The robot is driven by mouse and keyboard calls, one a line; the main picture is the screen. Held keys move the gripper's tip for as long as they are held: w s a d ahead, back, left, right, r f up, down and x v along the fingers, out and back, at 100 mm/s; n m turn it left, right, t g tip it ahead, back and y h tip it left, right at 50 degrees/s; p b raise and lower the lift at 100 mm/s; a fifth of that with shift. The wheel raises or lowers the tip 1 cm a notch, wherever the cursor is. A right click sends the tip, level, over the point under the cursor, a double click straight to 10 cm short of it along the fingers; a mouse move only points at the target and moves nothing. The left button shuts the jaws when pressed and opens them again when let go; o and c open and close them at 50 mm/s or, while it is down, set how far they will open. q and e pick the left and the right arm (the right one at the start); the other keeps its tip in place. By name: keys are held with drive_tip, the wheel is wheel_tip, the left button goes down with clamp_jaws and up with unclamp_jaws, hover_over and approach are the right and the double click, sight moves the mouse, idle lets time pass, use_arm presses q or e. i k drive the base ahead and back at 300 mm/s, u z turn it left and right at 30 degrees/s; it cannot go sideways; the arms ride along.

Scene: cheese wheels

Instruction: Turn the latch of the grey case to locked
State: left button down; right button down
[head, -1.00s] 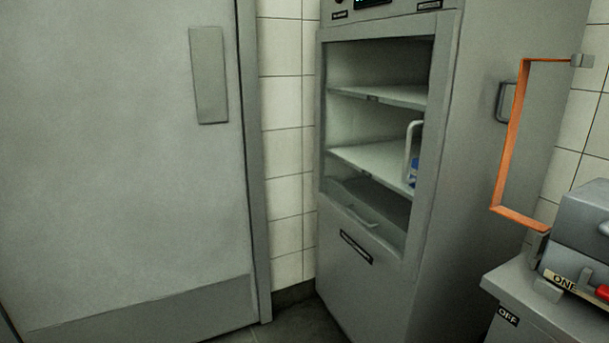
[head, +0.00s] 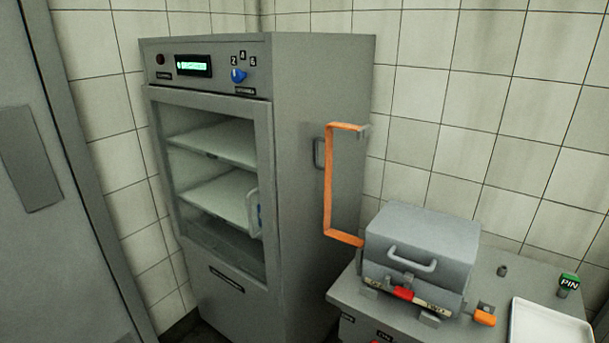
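The grey case (head: 424,232) stands shut on a grey bench at the lower right, with a grey carrying handle (head: 411,260) on its front. A red latch tab (head: 402,293) sits low on the case's front, between small pale labels; the labels are too small to read surely, and I cannot tell which position the latch is in. An orange-ended lever or pin (head: 484,318) sticks out beside the case's right front corner. Neither of my grippers shows in the head view.
A tall grey cabinet (head: 320,95) with a window, shelves, green display and blue knob (head: 238,75) stands left of the bench (head: 342,291). A green PIN block (head: 568,284) and white tray (head: 545,328) lie right of the case.

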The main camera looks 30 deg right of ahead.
sight(405, 292)
drive_tip(key=z, duration=1.8)
drive_tip(key=i, duration=0.15)
drive_tip(key=u, duration=0.15)
drive_tip(key=k, duration=1.25)
drive_tip(key=z, duration=1)
drive_tip(key=i, duration=1.55)
drive_tip(key=u, duration=0.45)
